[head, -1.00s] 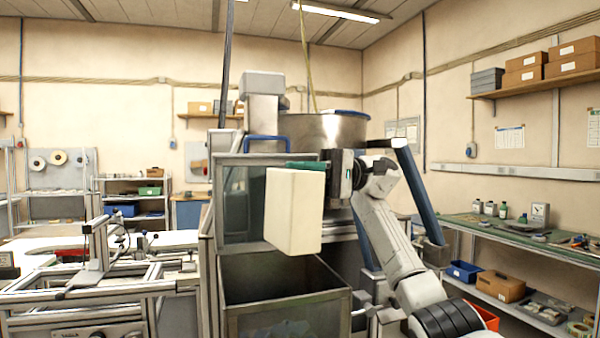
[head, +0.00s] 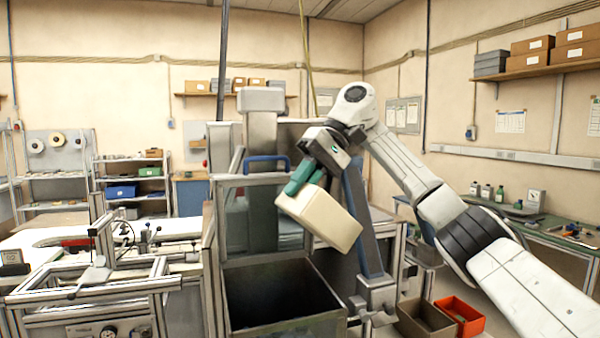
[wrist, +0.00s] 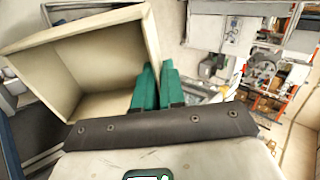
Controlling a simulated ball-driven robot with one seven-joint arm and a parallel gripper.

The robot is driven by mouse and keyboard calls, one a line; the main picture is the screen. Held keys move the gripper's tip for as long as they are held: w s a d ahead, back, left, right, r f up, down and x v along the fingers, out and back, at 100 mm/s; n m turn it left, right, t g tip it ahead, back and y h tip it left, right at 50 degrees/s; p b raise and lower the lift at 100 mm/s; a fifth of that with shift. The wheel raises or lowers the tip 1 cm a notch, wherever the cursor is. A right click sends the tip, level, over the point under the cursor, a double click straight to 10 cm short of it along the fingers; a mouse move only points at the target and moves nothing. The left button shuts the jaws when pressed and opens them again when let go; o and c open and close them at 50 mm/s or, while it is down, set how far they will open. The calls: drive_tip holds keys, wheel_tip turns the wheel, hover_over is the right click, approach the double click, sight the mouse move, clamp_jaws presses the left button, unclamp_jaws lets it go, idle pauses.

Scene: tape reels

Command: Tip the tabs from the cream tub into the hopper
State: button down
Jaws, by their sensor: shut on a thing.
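My gripper (head: 293,188), with green fingers, is shut on the cream tub (head: 322,218) at its upper left edge. In the head view the tub is tilted, its far end sloping down to the right, and its mouth is hidden. In the wrist view the tub (wrist: 95,72) shows its open mouth and bare inner walls; I see no tabs in the part in view. The fingers (wrist: 156,75) pinch one wall. An open-topped, grey-framed bin (head: 290,326), which looks like the hopper, stands below the tub, to its left. Its inside is dark and its floor cannot be made out.
A clear panel with a blue handle (head: 266,160) stands behind the bin's opening. A slanted blue-grey post (head: 360,225) rises close behind the tub. A metal-framed machine (head: 100,280) is at left. Brown and orange boxes (head: 462,314) sit low at right.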

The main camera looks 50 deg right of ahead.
drive_tip(key=h+p, duration=0.2)
drive_tip(key=r+g+h+p, duration=0.1)
drive_tip(key=p, duration=0.1)
drive_tip(key=shift+r+h, duration=0.3)
drive_tip(key=shift+h, duration=0.1)
drive_tip(key=shift+f+g+h, duration=0.1)
drive_tip(key=shift+g+h, duration=0.4)
drive_tip(key=h, duration=0.1)
drive_tip(key=g+h, duration=0.1)
drive_tip(key=h, duration=0.1)
drive_tip(key=shift+r, duration=0.25)
